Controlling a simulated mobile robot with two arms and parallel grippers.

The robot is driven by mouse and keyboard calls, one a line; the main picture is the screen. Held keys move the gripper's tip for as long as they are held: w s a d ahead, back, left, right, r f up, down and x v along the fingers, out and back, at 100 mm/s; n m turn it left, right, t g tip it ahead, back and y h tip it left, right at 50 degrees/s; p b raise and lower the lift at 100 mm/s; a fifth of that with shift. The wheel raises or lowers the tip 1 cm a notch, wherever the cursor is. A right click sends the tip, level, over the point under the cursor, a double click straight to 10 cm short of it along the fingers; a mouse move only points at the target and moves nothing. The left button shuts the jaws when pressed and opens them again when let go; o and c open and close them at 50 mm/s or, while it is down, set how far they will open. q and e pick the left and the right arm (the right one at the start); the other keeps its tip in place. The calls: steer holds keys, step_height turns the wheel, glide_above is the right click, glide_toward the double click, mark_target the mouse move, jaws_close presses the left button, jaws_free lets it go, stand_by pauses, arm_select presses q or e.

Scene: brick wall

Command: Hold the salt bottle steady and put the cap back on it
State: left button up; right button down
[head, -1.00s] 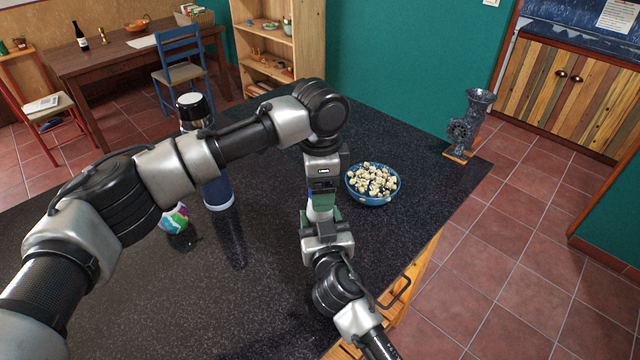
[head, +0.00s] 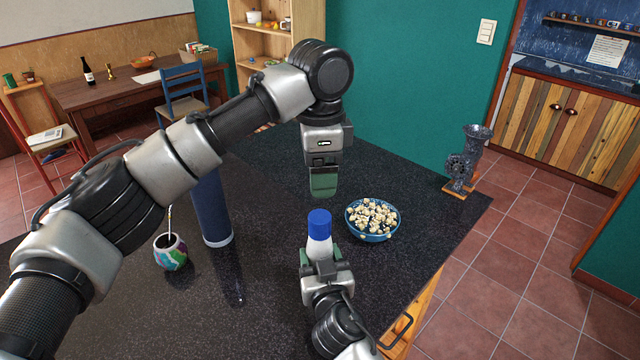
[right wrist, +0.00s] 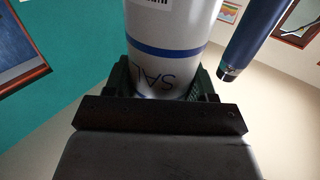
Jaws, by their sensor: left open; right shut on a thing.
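The white salt bottle (head: 318,246) stands upright in my right gripper (head: 320,262), over the dark counter. The blue cap (head: 319,222) sits on top of the bottle and looks straight; whether it is tight I cannot tell. In the right wrist view the bottle (right wrist: 170,28), with a blue band and upside-down SAL lettering, is between the fingers of my right gripper (right wrist: 165,88); the cap is out of that view. My left gripper (head: 324,190) is open and empty, just above the cap and apart from it.
A blue bowl of popcorn (head: 372,238) stands right of the bottle. A tall dark-blue flask (head: 212,210) and a colourful mate cup (head: 170,257) with a straw stand to the left. A grinder (head: 464,160) is at the far right corner of the counter (head: 270,310).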

steer(key=shift+c, duration=1.4)
jaws_free()
arm_select(q)
step_height(320, 180, down, 3)
steer(key=b, duration=0.2)
steer(key=shift+r+b, duration=0.15)
steer(key=shift+b, duration=0.25)
arm_select(e)
steer(key=s+d, duration=0.2)
steer(key=s, duration=0.8)
steer(key=shift+s, duration=0.3)
steer(key=shift+f, duration=0.1)
